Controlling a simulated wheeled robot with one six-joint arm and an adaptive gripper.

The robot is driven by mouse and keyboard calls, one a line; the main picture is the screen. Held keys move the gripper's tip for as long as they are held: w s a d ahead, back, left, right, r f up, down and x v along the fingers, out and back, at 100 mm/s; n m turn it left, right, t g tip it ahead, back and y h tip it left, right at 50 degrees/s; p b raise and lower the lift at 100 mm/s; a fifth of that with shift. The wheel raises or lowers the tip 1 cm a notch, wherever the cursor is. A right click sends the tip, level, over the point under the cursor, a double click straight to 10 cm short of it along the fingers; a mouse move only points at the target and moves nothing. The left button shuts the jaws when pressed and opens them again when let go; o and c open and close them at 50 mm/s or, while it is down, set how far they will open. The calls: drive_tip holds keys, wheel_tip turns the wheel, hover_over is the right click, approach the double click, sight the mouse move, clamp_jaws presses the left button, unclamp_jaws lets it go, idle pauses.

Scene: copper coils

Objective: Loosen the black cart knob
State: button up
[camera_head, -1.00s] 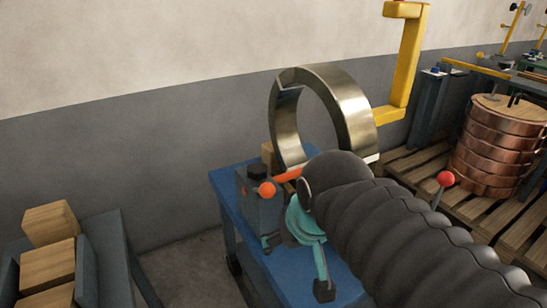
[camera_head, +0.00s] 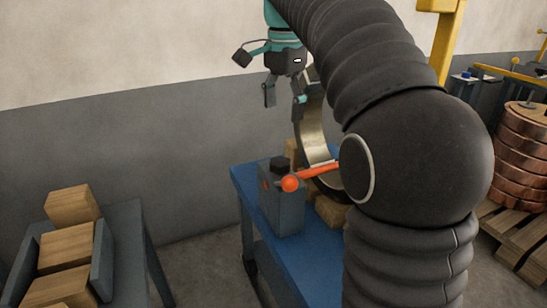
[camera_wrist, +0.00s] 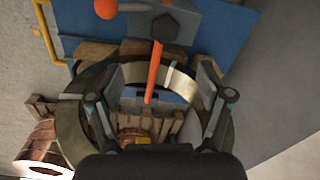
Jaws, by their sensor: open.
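In the wrist view the knob (camera_wrist: 168,27) shows near the top centre, on the grey box. My gripper (camera_head: 284,98) is open and empty, pointing down above the knob with a clear gap. Its fingers also show in the wrist view (camera_wrist: 158,95), apart from the knob.
A metal ring coil (camera_head: 316,135) stands on the cart behind the lever, between wooden blocks (camera_head: 331,211). A grey stand with wooden blocks (camera_head: 73,206) is at the left. Copper coils (camera_head: 524,150) on a pallet stand at the right. Floor shows between stand and cart.

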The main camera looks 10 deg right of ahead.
sight(281, 161)
drive_tip(key=shift+m, duration=0.4)
drive_tip(key=f+b, duration=0.1)
drive_tip(key=f, duration=0.3)
drive_tip(key=w+f+b, duration=0.1)
drive_tip(key=f, duration=0.4)
drive_tip(key=f+b, duration=0.2)
drive_tip(key=f, duration=0.2)
drive_tip(key=shift+w+f, duration=0.15)
drive_tip(key=shift+f, duration=0.2)
drive_tip(key=c, duration=1.2)
